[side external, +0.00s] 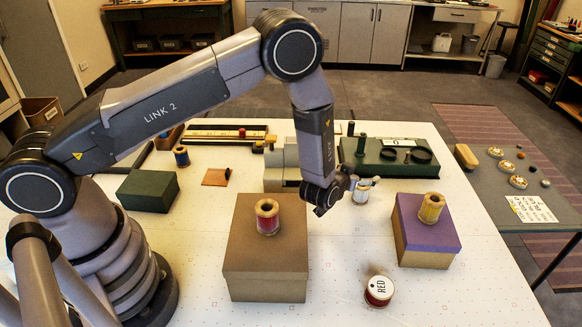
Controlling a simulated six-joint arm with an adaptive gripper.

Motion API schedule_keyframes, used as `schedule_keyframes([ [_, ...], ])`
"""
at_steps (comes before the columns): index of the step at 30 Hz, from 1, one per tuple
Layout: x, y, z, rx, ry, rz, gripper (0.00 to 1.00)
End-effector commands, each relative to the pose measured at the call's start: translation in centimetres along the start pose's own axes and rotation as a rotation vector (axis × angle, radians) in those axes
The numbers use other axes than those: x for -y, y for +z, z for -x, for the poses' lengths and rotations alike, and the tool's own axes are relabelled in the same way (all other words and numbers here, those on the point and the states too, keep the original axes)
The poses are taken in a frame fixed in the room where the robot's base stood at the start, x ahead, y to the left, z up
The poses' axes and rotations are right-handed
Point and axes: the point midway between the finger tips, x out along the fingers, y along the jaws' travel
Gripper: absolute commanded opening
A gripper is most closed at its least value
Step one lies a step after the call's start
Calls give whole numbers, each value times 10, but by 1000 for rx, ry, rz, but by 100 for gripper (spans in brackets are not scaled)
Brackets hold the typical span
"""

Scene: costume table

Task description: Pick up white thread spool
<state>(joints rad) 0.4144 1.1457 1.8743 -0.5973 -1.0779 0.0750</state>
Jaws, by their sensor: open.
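The white thread spool (361,195) stands on the white table right of centre, behind the brown box. Its upper part is partly covered by my gripper. My gripper (349,196) is open at the spool's left side, with its wrist bent over. One finger reaches across near the spool's top and the other hangs lower to the left. I cannot tell whether a finger touches the spool. No thread spool is seen held.
A brown box (265,262) carries a red spool (267,216). A purple-topped box (428,241) carries a yellow spool (431,207). A spool labelled RED (379,290) stands in front. A green box (147,190) stands left.

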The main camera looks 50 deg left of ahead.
Motion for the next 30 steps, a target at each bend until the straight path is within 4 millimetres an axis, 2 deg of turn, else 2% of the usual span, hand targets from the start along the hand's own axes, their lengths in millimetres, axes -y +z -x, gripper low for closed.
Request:
schedule_keyframes([
  [9,0,44,-18,3,1,-1,76],
  [15,0,42,-44,1,0,3,76],
  [23,0,42,-48,2,1,1,76],
  [30,0,42,-48,2,1,1,47],
])
